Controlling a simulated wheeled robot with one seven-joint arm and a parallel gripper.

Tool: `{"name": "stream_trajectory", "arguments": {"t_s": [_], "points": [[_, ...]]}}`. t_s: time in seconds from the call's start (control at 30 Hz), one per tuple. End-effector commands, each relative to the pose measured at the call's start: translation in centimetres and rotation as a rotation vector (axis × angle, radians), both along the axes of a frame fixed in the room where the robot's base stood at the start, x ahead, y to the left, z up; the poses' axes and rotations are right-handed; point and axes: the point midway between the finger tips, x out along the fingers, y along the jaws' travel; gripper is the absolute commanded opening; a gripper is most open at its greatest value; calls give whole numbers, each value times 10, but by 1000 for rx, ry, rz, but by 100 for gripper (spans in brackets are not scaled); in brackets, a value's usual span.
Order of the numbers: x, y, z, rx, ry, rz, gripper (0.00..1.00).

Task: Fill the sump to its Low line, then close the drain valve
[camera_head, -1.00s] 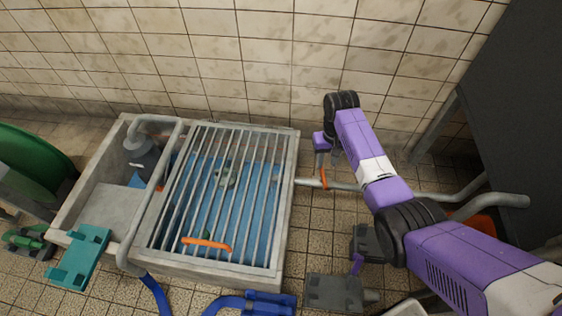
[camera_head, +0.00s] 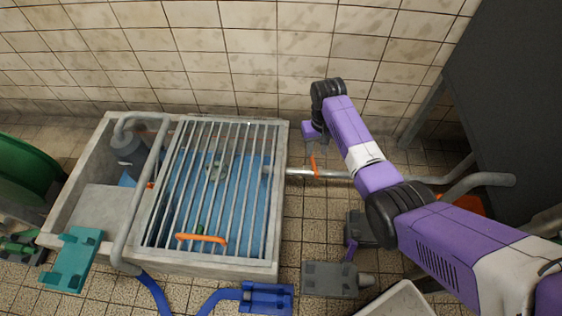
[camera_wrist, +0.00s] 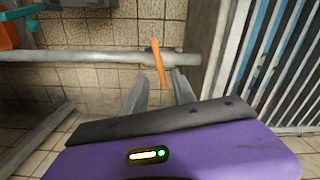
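The sump (camera_head: 281,200) is a grey basin under a barred grate, with blue water in it. No Low line can be made out, so I cannot tell the level against it. The drain valve's orange lever (camera_head: 314,166) sits on the grey pipe right of the sump. In the wrist view the lever (camera_wrist: 156,63) stands crosswise to the pipe (camera_wrist: 90,57). My gripper (camera_head: 315,146) is just above the lever. In the wrist view my gripper (camera_wrist: 159,91) is open, its fingers either side of the lever's near end; contact cannot be told.
An orange handle (camera_head: 202,239) lies at the grate's front. A second grey bay with a bent pipe (camera_head: 146,190) adjoins the sump on the left. A teal part (camera_head: 72,258), a blue fitting (camera_head: 266,297) and grey fittings (camera_head: 330,279) lie in front. A dark panel (camera_head: 510,80) stands at right.

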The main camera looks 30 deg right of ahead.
Motion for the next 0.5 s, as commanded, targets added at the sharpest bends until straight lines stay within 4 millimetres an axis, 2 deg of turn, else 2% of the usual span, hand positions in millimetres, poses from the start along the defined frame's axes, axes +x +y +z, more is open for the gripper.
{"name": "stream_trajectory", "arguments": {"t_s": [0.17, 0.33, 0.5], "points": [[7, 14, -22, 11, -109, 28, 33], [21, 37, -50, 7, -349, 66, 33], [27, 50, -60, -30, -593, 80, 33]]}}
